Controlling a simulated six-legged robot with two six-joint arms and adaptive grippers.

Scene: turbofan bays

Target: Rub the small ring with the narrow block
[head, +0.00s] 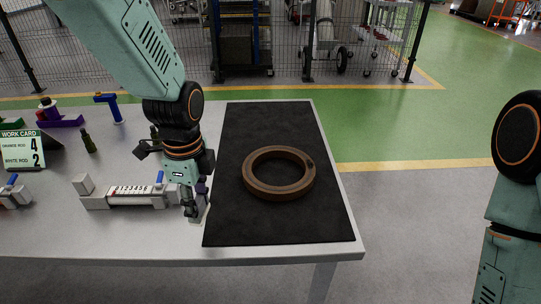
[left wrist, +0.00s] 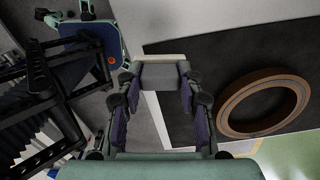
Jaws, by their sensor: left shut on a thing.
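A rusty brown ring (head: 262,191) lies flat on a black mat (head: 240,130) on the table; it also shows at the right of the left wrist view (left wrist: 232,111). My left gripper (head: 194,206) points down just left of the mat, near the table's front edge. It is shut on a narrow pale block (left wrist: 163,76), which sits between the fingertips in the left wrist view. In the head view the fingers hide most of the block, and I cannot tell whether it touches the table. The block is apart from the ring. My right gripper is out of view.
A grey gauge with a blue lever (head: 140,194) lies left of my left gripper. A work card (head: 22,150), a dark bottle (head: 88,141) and a blue-handled tool (head: 108,105) stand further left. The mat around the ring is clear.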

